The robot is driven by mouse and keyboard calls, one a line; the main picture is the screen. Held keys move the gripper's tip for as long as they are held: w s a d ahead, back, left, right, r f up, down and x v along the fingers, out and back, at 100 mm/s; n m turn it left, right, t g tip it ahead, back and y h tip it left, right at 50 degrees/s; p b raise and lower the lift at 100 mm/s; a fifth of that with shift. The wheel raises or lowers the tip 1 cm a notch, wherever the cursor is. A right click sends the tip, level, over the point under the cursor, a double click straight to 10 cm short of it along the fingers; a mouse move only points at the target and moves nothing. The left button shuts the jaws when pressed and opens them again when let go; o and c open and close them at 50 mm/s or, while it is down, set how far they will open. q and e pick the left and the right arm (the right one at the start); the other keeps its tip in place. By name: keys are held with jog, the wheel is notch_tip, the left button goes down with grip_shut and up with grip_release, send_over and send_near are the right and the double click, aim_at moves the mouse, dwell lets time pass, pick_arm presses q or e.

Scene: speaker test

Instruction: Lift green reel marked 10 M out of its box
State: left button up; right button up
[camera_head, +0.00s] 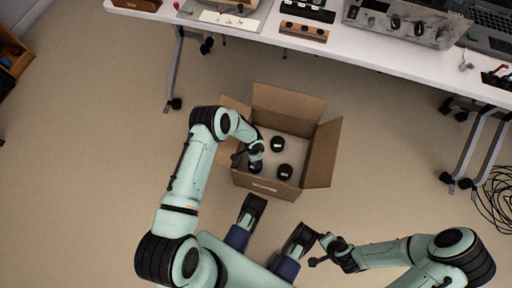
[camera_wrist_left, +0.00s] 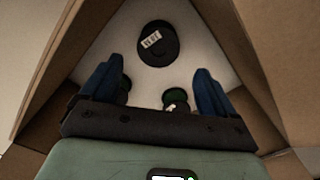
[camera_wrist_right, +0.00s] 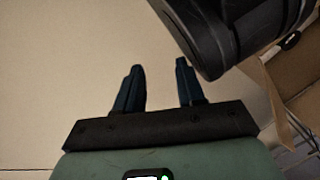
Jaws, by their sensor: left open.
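An open cardboard box (camera_head: 265,186) stands on the floor with its flaps spread. Dark round reels lie on its pale bottom, including a far one (camera_head: 277,144) and a right one (camera_head: 285,171). In the left wrist view a black reel with a white label (camera_wrist_left: 157,43) lies beyond my fingers. A dark green reel (camera_wrist_left: 174,102) sits low between the fingers, mostly hidden by the gripper body; another green edge shows behind the left finger. The markings are unreadable. My left gripper (camera_wrist_left: 158,76) is open inside the box. My right gripper (camera_wrist_right: 160,65) is open and empty, outside the box.
A white table (camera_head: 350,48) with equipment stands beyond the box. Its wheeled legs are to both sides. A coil of black cable (camera_head: 497,198) lies on the floor at the right. The floor left of the box is clear.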

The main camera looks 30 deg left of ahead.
pick_arm(q)
notch_tip(320, 180, down, 5)
jog(key=shift+f+b, duration=0.1)
jog(key=shift+b, duration=0.65)
jog(key=f+b, duration=0.1)
jog(key=f, duration=0.2)
jog(key=f+b, duration=0.1)
jog(key=f, duration=0.1)
jog(key=shift+w+d+b, duration=0.25)
jog(key=shift+w+b, duration=0.05)
jog(key=shift+f, duration=0.35)
jog(key=c, duration=0.9)
pick_arm(e)
jog(key=s+d+f+g, duration=0.1)
jog(key=s+f+g, duration=0.2)
jog(key=s, duration=0.6)
notch_tip(320, 180, down, 3)
jog(key=shift+r+m, duration=0.1)
jog(key=shift+m, duration=0.2)
